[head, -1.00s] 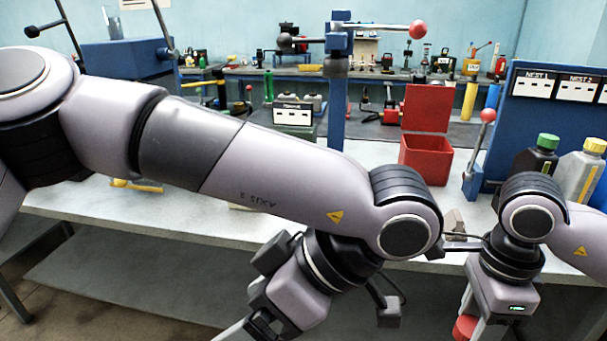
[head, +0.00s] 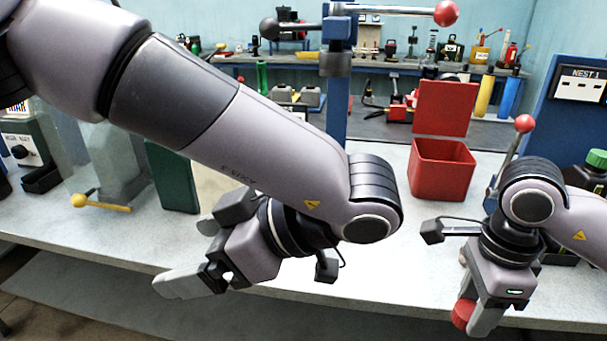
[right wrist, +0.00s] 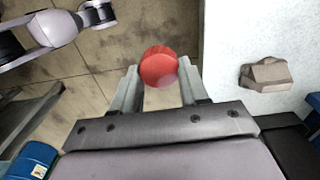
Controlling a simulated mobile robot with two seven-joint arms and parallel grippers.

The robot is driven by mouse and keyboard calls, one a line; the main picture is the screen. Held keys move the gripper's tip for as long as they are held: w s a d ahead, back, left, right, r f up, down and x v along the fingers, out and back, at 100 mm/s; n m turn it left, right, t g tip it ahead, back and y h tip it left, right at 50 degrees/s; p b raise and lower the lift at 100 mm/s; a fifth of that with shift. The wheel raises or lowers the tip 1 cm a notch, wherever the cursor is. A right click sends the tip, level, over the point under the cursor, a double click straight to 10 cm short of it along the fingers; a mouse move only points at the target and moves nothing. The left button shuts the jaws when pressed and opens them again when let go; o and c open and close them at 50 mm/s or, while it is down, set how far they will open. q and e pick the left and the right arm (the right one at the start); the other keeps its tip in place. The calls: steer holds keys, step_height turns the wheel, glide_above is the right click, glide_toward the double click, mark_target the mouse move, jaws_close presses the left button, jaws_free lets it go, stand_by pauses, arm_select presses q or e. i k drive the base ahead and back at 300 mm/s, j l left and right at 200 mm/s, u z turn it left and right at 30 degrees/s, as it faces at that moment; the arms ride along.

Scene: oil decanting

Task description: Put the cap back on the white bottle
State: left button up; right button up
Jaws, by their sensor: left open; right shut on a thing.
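A round red cap (right wrist: 158,66) is held between the fingertips of my right gripper (right wrist: 157,80) in the right wrist view. The cap also shows in the head view (head: 462,314), at the fingers of my right gripper (head: 474,318), which hang by the table's front edge. My left gripper (head: 178,284) is open, tilted toward the lower left at the front of the table. I see nothing between its fingers. I cannot make out the white bottle in either current view.
A red open box (head: 442,172) stands on the table behind my arms. A green-capped dark bottle (head: 597,160) is cut off at the right edge. A blue post with a red-ball lever (head: 336,60) rises at the back. A yellow-handled fixture (head: 100,203) stands left. A brown block (right wrist: 267,75) lies on the table.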

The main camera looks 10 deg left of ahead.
mark_target(211, 185)
steer(key=i, duration=0.95)
